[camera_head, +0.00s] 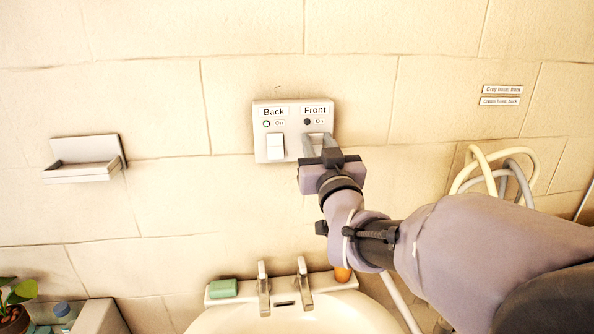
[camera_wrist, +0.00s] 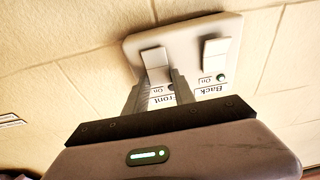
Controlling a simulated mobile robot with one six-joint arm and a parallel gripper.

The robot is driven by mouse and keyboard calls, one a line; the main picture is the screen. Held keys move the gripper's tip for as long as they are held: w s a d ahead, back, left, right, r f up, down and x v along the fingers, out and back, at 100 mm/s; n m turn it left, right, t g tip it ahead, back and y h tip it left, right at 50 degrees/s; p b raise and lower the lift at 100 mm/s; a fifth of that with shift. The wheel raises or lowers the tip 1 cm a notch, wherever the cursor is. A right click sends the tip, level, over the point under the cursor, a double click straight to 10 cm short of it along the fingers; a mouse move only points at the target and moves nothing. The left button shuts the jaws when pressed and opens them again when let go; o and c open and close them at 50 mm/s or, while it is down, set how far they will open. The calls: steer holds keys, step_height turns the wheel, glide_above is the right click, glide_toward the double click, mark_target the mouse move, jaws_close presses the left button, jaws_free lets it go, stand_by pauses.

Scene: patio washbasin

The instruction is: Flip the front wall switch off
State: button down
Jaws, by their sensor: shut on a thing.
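A pale switch plate (camera_head: 292,147) on the wall carries two white rockers labelled Back and Front. The Front switch (camera_wrist: 156,59) is partly hidden by my gripper in the head view. Its lamp (camera_head: 307,121) looks dark. The Back switch (camera_head: 275,146) is in plain view, and its lamp (camera_head: 267,124) is green. My gripper (camera_head: 317,139) reaches up to the plate, with its fingers at the Front switch. In the wrist view, my gripper (camera_wrist: 161,77) has its two fingertips at the lower part of that rocker, shut on it; the exact contact is hard to see.
A washbasin (camera_head: 225,318) with two taps (camera_head: 264,290) is below the plate. A green soap (camera_head: 223,288) lies on its rim. Looped hoses (camera_head: 486,163) hang at the right, and a small wall shelf (camera_head: 84,160) is at the left.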

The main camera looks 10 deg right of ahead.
steer(key=shift+f+b, duration=0.1)
steer(key=shift+b, duration=0.4)
steer(key=c, duration=1)
jaws_free()
steer(key=shift+c, duration=0.2)
steer(key=s+f+b, duration=0.2)
steer(key=s, duration=0.6)
steer(key=s+f+b, duration=0.1)
steer(key=s+b, duration=0.2)
steer(key=s, duration=0.6)
steer(key=shift+f+b, duration=0.3)
steer(key=shift+f, duration=0.05)
